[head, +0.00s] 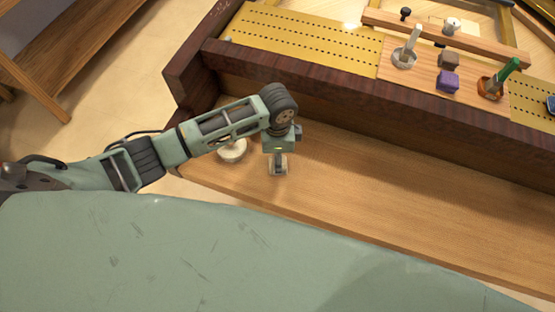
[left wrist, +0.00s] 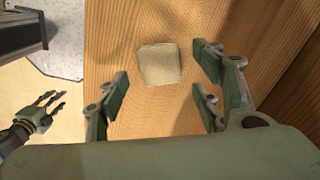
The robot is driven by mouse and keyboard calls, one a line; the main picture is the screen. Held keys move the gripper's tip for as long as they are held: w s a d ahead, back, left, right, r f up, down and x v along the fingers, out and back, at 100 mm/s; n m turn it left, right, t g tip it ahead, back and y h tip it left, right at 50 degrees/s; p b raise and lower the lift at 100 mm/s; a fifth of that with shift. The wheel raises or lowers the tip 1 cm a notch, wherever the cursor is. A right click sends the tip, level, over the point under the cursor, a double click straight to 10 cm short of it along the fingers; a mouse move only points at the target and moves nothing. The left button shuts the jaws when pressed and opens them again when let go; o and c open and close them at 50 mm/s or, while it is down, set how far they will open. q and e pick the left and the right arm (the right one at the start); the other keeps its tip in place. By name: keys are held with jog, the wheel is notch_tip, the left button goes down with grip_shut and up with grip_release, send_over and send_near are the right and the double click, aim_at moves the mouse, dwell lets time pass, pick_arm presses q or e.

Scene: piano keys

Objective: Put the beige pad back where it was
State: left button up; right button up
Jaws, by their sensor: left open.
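The beige pad (left wrist: 159,64) is a small, pale, roughly square block on the wooden shelf.
A dark wooden ledge (head: 340,88) borders the shelf's back. The shelf's right is clear.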

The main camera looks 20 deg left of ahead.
pick_arm(q)
notch_tip(320, 180, up, 8)
jog(key=shift+r, duration=0.15)
dwell(0.4)
